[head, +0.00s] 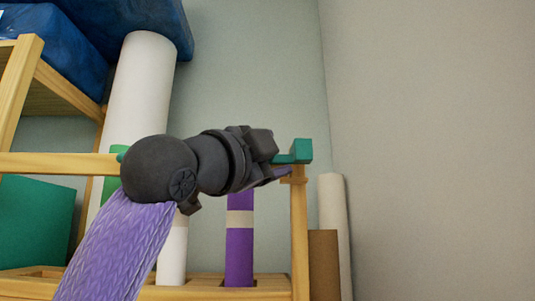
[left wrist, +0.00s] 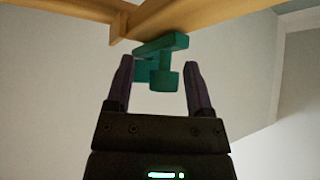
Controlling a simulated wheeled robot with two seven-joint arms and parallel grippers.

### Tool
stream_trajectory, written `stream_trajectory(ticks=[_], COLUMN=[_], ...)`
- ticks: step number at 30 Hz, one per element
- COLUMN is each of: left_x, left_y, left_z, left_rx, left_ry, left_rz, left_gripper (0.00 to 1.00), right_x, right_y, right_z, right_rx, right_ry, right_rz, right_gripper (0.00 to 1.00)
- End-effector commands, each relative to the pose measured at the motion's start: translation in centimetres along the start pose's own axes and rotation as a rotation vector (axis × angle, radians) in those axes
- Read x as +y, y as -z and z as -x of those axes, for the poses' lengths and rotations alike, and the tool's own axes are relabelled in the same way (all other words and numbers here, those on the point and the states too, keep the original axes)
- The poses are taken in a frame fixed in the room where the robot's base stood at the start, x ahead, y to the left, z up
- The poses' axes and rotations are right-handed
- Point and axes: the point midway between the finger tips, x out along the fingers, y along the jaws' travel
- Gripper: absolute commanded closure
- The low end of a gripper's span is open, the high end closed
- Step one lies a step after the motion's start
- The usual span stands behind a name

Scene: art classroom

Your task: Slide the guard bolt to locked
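The guard bolt is a green bar with a block-shaped end (head: 301,151) at the right post of the wooden rack. In the left wrist view the green bolt (left wrist: 167,80) hangs below the wooden beam, with a knob on a short stem. My left gripper (head: 284,164) reaches it from the left, and its wrist hides much of the bar. In the left wrist view, the dark purple fingers of my left gripper (left wrist: 158,72) are apart, with the knob between them. A gap shows on the knob's left; the right finger is very near it, and contact is unclear. My right gripper is out of view.
The wooden rack (head: 60,163) holds white and purple rolls (head: 239,255). A green panel (head: 38,222) stands at left and blue material (head: 60,60) lies above. A brown board (head: 323,265) and pale roll (head: 336,215) stand right of the post. The right wall (head: 435,150) is bare.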

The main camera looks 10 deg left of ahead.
Motion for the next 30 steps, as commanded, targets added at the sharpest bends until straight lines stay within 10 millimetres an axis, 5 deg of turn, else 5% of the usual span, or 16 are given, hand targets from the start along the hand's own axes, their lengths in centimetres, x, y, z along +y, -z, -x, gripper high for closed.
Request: stream_trajectory(ticks=[8, 15, 20, 30], left_x=[0.2, 0.7, 0.4, 0.1], left_y=[-0.1, -0.2, -0.1, 0.0], left_z=[0.6, 6.5, 9.3, 9.9], left_rx=[0.000, 0.001, 0.001, 0.000], left_ry=[0.002, 0.004, 0.003, -0.001], left_rz=[0.000, -0.001, 0.000, 0.001], left_gripper=[0.31, 0.31, 0.31, 0.31], right_x=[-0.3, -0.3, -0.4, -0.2], right_y=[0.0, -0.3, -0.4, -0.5], right_z=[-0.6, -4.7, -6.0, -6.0], right_rx=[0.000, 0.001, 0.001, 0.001], right_ry=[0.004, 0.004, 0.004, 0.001], right_rz=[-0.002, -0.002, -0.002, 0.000], right_gripper=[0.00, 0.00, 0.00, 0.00])
